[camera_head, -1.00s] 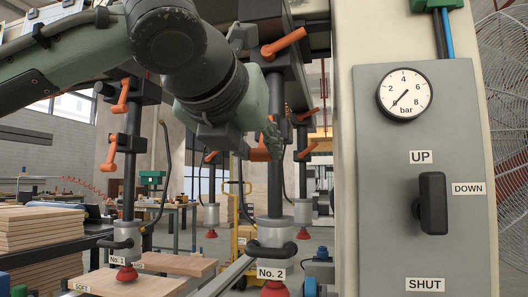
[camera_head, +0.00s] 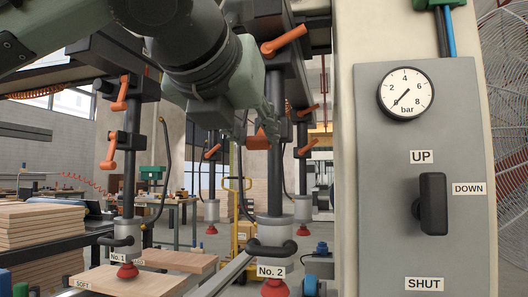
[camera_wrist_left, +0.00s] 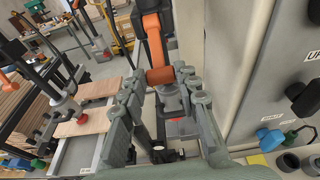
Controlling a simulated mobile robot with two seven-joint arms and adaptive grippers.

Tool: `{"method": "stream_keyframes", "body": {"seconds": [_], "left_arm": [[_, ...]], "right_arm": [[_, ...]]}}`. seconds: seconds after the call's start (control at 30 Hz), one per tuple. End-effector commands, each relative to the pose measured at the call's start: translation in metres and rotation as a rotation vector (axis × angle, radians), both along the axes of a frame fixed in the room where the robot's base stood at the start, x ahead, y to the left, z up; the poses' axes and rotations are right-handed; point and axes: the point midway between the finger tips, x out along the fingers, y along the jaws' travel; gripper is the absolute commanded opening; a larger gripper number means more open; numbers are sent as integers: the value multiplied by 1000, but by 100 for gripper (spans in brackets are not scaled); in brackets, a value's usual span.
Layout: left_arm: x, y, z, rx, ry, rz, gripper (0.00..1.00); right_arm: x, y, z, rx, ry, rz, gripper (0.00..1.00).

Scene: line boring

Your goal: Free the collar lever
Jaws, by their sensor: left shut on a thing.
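The No. 2 spindle (camera_head: 275,190) is a dark upright rod with a grey hub, a black handle and a red cup below. An orange collar lever (camera_head: 257,140) on it shows just under my left gripper (camera_head: 266,122), partly hidden by the fingers. In the left wrist view, my left gripper (camera_wrist_left: 160,85) has its two grey-green fingers on either side of the lever's orange-brown end (camera_wrist_left: 160,75) and is shut on it. Another orange lever (camera_head: 284,40) sits higher on the same spindle; a large orange lever (camera_wrist_left: 154,35) also shows beyond the fingertips. My right gripper is out of view.
A grey panel (camera_head: 380,230) with a gauge (camera_head: 405,93) and a black switch (camera_head: 432,204) stands close on the right. The No. 1 spindle (camera_head: 128,190) with orange levers stands left over a wooden board (camera_head: 150,284). Stacked boards (camera_head: 40,232) are at far left.

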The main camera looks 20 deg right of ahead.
Motion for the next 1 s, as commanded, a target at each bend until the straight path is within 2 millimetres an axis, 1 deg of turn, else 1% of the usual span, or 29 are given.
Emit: {"method": "stream_keyframes", "body": {"seconds": [0.03, 0.1, 0.53, 0.83, 1.0], "left_arm": [[-3, 1, 6, -4, -6, -1, 8], [-4, 3, 8, -4, -5, -1, 8], [-6, 4, 11, -2, -5, -1, 8], [-11, 7, 25, -4, -6, -1, 8], [-12, 8, 28, -4, -5, -1, 8]], "right_arm": [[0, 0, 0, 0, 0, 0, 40], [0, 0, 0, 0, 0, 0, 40], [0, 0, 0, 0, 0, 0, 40], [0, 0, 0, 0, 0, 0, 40], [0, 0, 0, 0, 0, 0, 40]]}}
